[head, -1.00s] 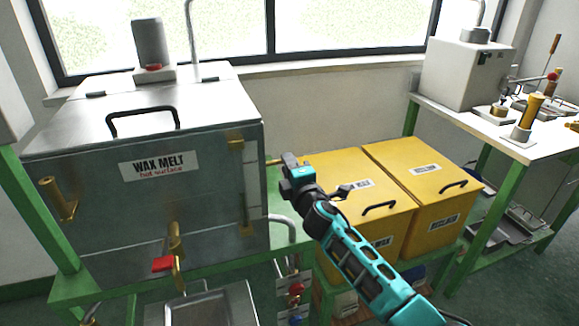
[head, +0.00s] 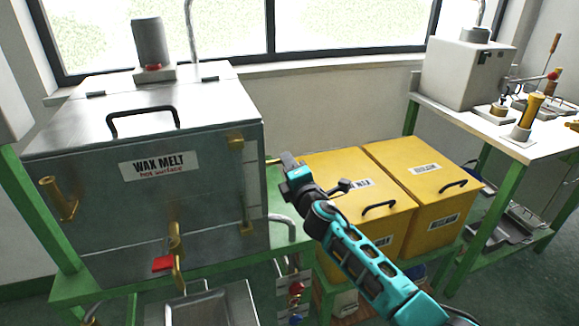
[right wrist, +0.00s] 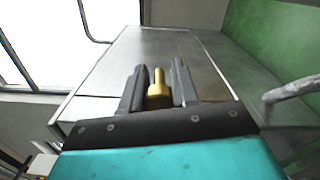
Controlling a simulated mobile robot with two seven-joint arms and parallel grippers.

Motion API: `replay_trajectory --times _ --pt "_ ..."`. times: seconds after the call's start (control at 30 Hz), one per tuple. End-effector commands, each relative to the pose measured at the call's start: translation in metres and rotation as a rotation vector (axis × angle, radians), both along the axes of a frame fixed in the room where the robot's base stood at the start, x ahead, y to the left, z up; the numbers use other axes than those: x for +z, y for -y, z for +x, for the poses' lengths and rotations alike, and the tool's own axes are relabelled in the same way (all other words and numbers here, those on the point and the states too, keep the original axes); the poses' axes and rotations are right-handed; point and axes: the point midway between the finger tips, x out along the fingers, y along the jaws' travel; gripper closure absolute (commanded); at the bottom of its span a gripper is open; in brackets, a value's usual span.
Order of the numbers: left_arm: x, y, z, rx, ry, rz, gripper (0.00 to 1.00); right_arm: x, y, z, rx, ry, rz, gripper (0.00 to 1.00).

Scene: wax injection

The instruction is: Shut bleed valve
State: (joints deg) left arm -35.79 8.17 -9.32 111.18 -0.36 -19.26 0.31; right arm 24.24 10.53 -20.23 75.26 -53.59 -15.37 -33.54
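A small brass fitting (head: 274,161) sticks out of the right side of the steel wax melt tank (head: 95,190); no label marks it as the bleed valve. My right gripper (head: 287,161) is at this fitting, beside the tank. In the right wrist view the brass fitting (right wrist: 158,90) stands between the two open fingers of the gripper (right wrist: 158,84), with narrow gaps on both sides. A brass valve with a red handle (head: 163,264) sits low on the tank's front. My left gripper is not in view.
Two yellow bins (head: 398,152) stand right of the tank, under my right arm. A grey bent pipe (head: 290,226) rises beside the tank's lower right. A white-topped bench (head: 470,125) with a machine (head: 462,72) is at the right. The wall above the bins is clear.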

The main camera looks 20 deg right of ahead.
Motion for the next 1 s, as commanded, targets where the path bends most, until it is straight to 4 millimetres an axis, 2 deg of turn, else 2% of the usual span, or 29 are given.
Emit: replay_trajectory --times 0.03,0.23,0.57,0.77,1.0 --pt "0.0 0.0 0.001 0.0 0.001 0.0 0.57 -0.001 0.0 0.0 0.0 -0.001 0.0 0.65" --pt "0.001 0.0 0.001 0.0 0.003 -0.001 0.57 0.0 0.0 0.0 0.0 0.0 0.001 0.47" --pt "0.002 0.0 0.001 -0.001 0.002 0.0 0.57 0.0 0.0 -0.005 0.0 0.0 0.002 0.47" --pt "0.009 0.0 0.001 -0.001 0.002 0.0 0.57 0.0 0.001 -0.032 0.001 -0.002 0.002 0.47" --pt "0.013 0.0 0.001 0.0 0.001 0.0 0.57 0.0 0.003 -0.08 0.0 -0.002 0.002 0.47"
